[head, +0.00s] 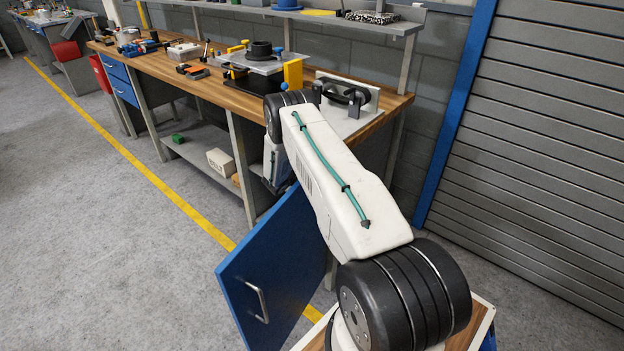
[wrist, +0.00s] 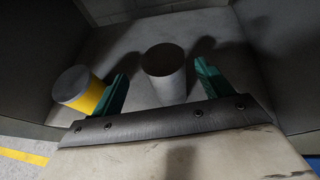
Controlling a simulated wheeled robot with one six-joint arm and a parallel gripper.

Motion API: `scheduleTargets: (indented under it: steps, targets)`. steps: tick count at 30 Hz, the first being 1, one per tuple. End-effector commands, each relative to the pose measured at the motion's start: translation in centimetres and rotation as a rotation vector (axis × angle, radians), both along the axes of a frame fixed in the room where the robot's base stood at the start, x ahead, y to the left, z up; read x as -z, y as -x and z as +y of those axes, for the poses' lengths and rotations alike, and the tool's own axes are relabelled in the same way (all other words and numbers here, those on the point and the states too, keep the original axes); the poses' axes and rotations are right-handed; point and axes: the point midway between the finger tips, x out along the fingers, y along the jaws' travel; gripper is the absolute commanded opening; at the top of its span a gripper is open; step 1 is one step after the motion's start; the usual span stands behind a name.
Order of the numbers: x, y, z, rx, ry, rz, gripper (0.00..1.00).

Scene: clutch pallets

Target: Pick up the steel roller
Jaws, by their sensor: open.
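In the wrist view, a plain grey cylinder (wrist: 166,80), which looks like the steel roller, stands on the floor of a dim compartment. My gripper (wrist: 162,72) is open, with one green finger to the left of this cylinder and the other to its right. Gaps show on both sides, so neither finger visibly touches it. A second cylinder (wrist: 84,92), with a grey top and a yellow side, is just outside the left finger and looks tilted in this view. In the head view, my gripper and both cylinders are hidden.
Grey walls enclose the compartment closely. An open blue door (head: 270,262) with a metal handle is beside my arm in the head view. The wooden workbench (head: 205,87) above carries tools and fixtures. A yellow floor line (head: 152,178) crosses the open grey floor.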

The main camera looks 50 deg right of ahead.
Motion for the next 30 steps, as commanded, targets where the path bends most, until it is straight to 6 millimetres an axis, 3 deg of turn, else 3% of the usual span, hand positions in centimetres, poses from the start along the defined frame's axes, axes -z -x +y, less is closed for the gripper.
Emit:
scheduleTargets:
  steps: [10,19,20,26,30]
  targets:
    - [2.0,-0.5,-4.2,0.003,0.0,-0.003,0.78]
    - [2.2,-0.6,-4.7,0.002,0.0,-0.001,0.78]
    - [2.2,-0.6,-4.7,0.002,0.0,-0.001,0.73]
    - [2.2,-0.6,-4.6,0.002,0.0,-0.001,0.17]
    - [2.1,-0.7,-4.7,0.001,0.0,-0.003,0.16]
